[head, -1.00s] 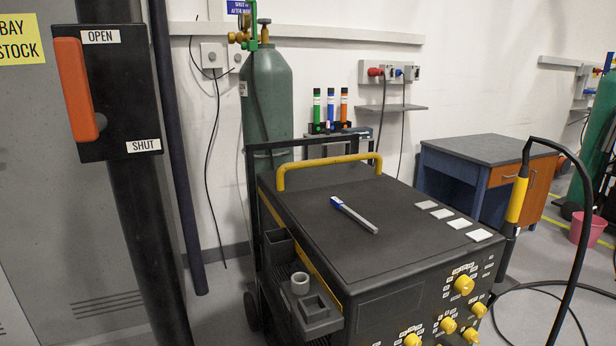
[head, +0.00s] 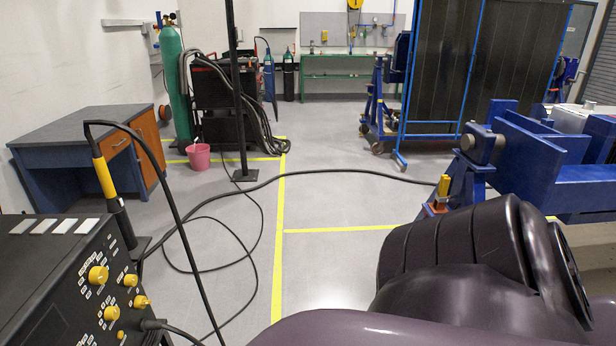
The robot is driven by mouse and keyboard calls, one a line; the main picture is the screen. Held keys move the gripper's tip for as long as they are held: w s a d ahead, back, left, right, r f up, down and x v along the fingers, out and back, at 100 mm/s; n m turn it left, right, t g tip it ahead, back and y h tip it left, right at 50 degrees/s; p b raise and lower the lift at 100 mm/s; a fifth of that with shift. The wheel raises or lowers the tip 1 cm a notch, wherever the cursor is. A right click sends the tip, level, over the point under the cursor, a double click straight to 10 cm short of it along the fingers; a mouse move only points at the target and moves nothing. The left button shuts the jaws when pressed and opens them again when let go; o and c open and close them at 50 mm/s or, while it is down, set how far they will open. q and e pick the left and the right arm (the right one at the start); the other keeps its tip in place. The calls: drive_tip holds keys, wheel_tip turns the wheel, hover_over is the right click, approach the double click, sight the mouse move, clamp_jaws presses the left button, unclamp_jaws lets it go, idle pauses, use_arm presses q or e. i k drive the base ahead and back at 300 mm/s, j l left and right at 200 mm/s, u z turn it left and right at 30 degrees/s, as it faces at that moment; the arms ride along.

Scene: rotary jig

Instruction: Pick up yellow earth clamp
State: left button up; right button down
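A small yellow clamp-like thing (head: 443,187), orange-red lower down, is at the left side of the blue jig frame (head: 540,155), in the right half of the head view. A black cable (head: 350,171) runs across the floor to it. It looks like the earth clamp, but it is too small to tell how it grips the frame. A dark purple arm link of mine fills the lower right and hides part of the jig. Neither of my grippers is in view.
The welding machine (head: 60,275) with yellow knobs stands at lower left, a yellow-handled torch (head: 104,178) beside it. A desk (head: 80,140), pink bucket (head: 199,157) and thin dark post (head: 238,100) stand behind. Cable loops lie on the floor; the middle floor is mostly clear.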

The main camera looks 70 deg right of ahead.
sight(440, 200)
drive_tip(key=z, duration=3.05)
drive_tip(key=u, duration=0.8)
drive_tip(key=i+l+u, duration=0.35)
drive_tip(key=l+u, duration=0.15)
